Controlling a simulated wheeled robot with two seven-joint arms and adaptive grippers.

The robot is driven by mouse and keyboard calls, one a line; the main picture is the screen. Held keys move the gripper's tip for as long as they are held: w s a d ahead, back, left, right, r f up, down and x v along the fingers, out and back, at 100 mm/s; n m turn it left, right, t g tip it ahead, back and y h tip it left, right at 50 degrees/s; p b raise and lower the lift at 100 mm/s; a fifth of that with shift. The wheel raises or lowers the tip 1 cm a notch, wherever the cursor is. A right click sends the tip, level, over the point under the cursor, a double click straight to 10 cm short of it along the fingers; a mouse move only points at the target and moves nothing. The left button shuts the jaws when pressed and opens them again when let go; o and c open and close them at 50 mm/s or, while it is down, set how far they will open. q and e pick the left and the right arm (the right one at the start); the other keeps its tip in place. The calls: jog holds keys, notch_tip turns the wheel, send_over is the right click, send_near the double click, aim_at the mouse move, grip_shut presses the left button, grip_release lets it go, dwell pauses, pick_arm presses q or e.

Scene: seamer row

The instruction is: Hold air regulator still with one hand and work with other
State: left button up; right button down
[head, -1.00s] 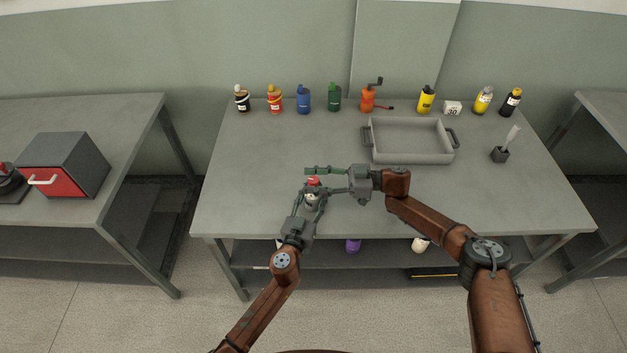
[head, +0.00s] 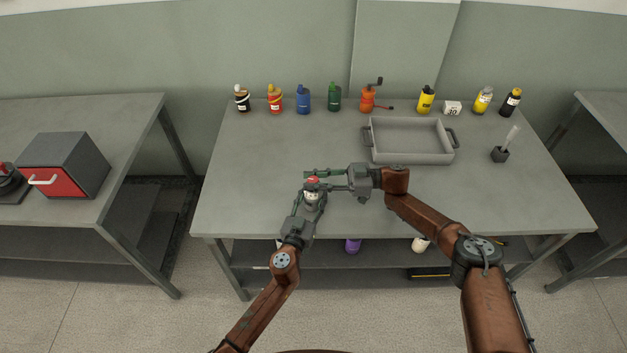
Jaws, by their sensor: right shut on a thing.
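The air regulator (head: 311,195) is a small pale body with a red knob on top, near the front left of the middle table. My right gripper (head: 322,179) reaches in from the right and is shut on the regulator at its red knob. My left gripper (head: 310,199) comes from the front left, with its fingers beside the regulator's body. Whether those fingers press on it is too small to tell. The fingers hide much of the body and its base.
A grey tray (head: 412,158) stands behind and right of my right gripper. Several bottles, an orange cranked device (head: 368,100) and a white number block (head: 452,108) line the back. A brush holder (head: 500,155) stands at right. The table's left and right front are clear.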

jog(key=shift+d+f+n+g, duration=0.1)
jog(key=shift+n+g, duration=0.4)
jog(key=shift+g, duration=0.3)
jog(key=c, duration=1.6)
grip_release()
jog(key=shift+w+d, duration=0.15)
jog(key=shift+d, duration=1.05)
jog(key=shift+w+d, duration=0.2)
jog(key=shift+d, duration=1.05)
jog(key=shift+w+d, duration=0.15)
jog(key=shift+d, duration=1.05)
